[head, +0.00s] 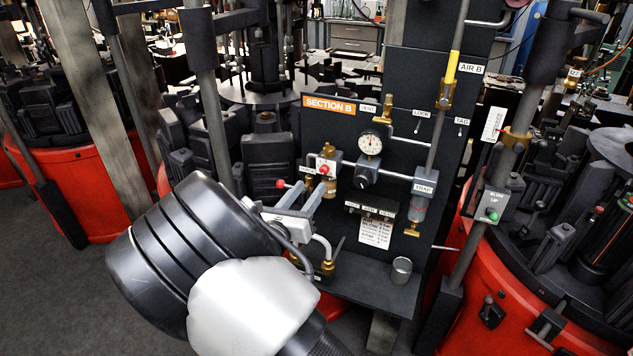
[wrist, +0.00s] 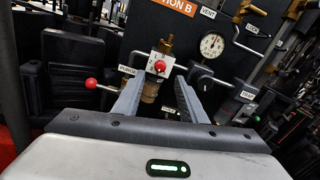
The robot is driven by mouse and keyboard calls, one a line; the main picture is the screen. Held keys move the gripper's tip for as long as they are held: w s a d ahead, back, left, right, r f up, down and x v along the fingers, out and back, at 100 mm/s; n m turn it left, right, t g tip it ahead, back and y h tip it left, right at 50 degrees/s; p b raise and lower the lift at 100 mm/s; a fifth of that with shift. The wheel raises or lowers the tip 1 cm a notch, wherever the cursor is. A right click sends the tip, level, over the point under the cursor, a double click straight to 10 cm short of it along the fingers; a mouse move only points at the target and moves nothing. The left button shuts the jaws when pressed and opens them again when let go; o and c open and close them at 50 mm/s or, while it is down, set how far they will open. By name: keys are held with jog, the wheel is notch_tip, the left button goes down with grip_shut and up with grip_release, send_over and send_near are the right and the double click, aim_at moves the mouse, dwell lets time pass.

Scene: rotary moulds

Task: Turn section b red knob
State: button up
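The orange SECTION B sign (head: 330,105) is on a dark panel. Below it, a small red knob (head: 324,169) sits on a light plate on a brass valve; it also shows in the wrist view (wrist: 160,66). A second red ball (head: 280,184) is on a lever to its left, seen too in the wrist view (wrist: 91,84). My gripper (head: 313,187) is in front of the valve, fingers pointing at the panel. In the wrist view my gripper (wrist: 160,82) is open and empty, with the red knob appearing between and beyond the fingertips. Contact is not visible.
A pressure gauge (head: 371,143) and a TRAP fitting (head: 418,205) are right of the valve. A vertical post (head: 205,90) rises left of the panel. Red machine bases (head: 85,190) stand on either side.

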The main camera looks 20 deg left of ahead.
jog(key=s, duration=1)
jog(key=shift+a+b, duration=0.35)
jog(key=shift+w, duration=0.1)
